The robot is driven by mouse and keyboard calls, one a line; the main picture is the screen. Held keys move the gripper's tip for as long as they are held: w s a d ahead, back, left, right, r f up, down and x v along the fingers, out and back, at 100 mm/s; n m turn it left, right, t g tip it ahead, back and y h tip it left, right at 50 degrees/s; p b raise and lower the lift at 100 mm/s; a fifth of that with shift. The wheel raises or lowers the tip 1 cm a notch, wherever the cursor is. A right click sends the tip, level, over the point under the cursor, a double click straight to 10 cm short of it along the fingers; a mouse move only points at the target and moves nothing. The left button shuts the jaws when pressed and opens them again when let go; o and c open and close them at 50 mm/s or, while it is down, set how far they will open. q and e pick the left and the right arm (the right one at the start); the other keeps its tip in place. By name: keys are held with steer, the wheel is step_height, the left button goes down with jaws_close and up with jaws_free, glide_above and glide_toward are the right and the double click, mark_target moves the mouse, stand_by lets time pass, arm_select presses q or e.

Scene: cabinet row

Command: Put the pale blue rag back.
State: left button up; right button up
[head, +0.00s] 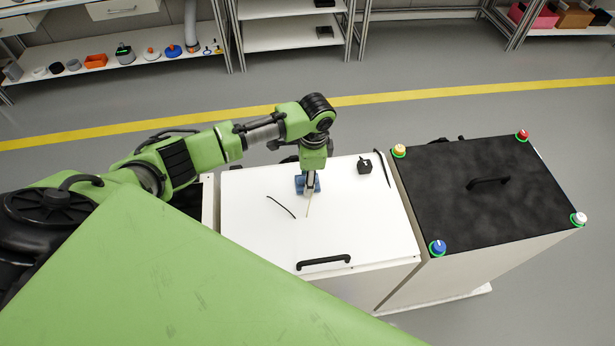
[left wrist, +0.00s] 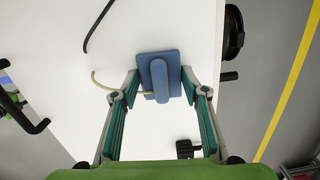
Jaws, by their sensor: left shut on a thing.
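A blue, flat, squarish piece with a raised ridge (left wrist: 160,65), the only thing here that could be the pale blue rag, is between the fingers of my left gripper (left wrist: 160,88). The fingers are shut on its sides. In the head view the blue piece (head: 299,184) shows at the fingertips of my left gripper (head: 309,187), which points down over the white cabinet top (head: 245,225). I cannot tell whether the piece touches the top. My right gripper is not in view.
A black curved cable (head: 281,207) and a pale thin strand (head: 308,208) lie near the gripper. A small black box (head: 364,167) sits at the top's back right. A black handle (head: 323,263) is at the front. The dark cabinet (head: 470,215) on the right has coloured corner knobs.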

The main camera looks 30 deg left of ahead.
arm_select(q)
steer(key=o, duration=1.4)
steer(key=shift+w+d+r+b, duration=0.15)
steer(key=shift+r+b, duration=0.25)
steer(key=shift+r, duration=1.65)
steer(key=shift+s+d+r+b, duration=0.15)
steer(key=shift+r+b, duration=0.2)
steer(key=shift+r, duration=1.65)
steer(key=shift+w+d+r+b, duration=0.15)
steer(key=shift+r+b, duration=0.25)
steer(key=shift+r, duration=1.65)
